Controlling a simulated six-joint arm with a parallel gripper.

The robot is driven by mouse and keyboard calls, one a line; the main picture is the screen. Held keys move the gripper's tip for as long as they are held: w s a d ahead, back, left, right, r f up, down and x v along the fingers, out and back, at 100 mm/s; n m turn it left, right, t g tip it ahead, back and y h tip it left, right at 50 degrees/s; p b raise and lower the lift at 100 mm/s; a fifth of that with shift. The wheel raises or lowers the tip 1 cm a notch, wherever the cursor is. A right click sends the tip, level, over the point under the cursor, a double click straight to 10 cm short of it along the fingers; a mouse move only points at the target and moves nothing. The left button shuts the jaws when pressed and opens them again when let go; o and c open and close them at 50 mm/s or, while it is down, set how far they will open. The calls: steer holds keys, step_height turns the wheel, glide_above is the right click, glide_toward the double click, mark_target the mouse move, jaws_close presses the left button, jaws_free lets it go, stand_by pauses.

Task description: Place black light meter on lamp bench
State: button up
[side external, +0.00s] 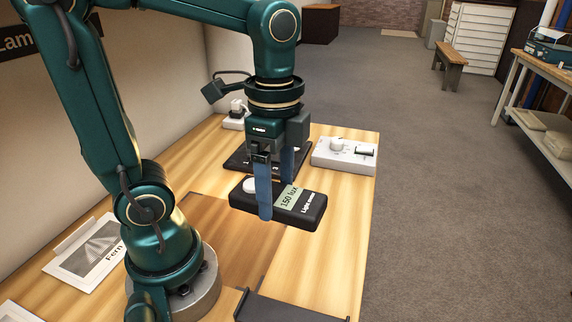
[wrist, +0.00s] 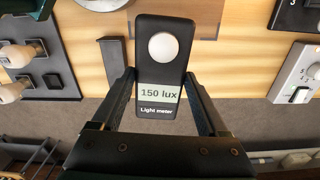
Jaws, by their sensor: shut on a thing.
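My gripper (side external: 277,190) is shut on the black light meter (side external: 313,212), with one finger on each long side. The meter is a flat dark slab with a white dome and a pale display reading 150 lux. It appears held above the wooden bench top (side external: 318,262), though the height is hard to judge. In the wrist view the meter (wrist: 152,88) lies between the fingers, dome away from my palm. A wall sign (side external: 18,42) at the upper left begins "Lam"; the rest is hidden by my arm.
A grey control box (side external: 330,160) with a knob and switch stands at the bench's far right. A dark board (side external: 236,163) lies behind the meter. A dark tray (side external: 290,308) is at the near edge, a fern print (side external: 88,255) at left. The wood right of the meter is clear.

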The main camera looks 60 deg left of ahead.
steer(key=shift+w+a+f+m, duration=0.15)
steer(key=shift+w+m, duration=0.15)
steer(key=shift+m, duration=0.2)
steer(key=s+a+f+n, duration=0.1)
steer(key=a+f, duration=0.2)
steer(key=a, duration=0.4)
steer(key=s+a+f+n, duration=0.1)
steer(key=a+f, duration=0.2)
steer(key=a, duration=0.4)
steer(key=shift+s+a+f, duration=0.1)
steer(key=shift+f, duration=1.75)
steer(key=shift+s+a+f, duration=0.1)
steer(key=shift+f, duration=1.7)
steer(key=shift+f, duration=0.1)
steer(key=o, duration=1.4)
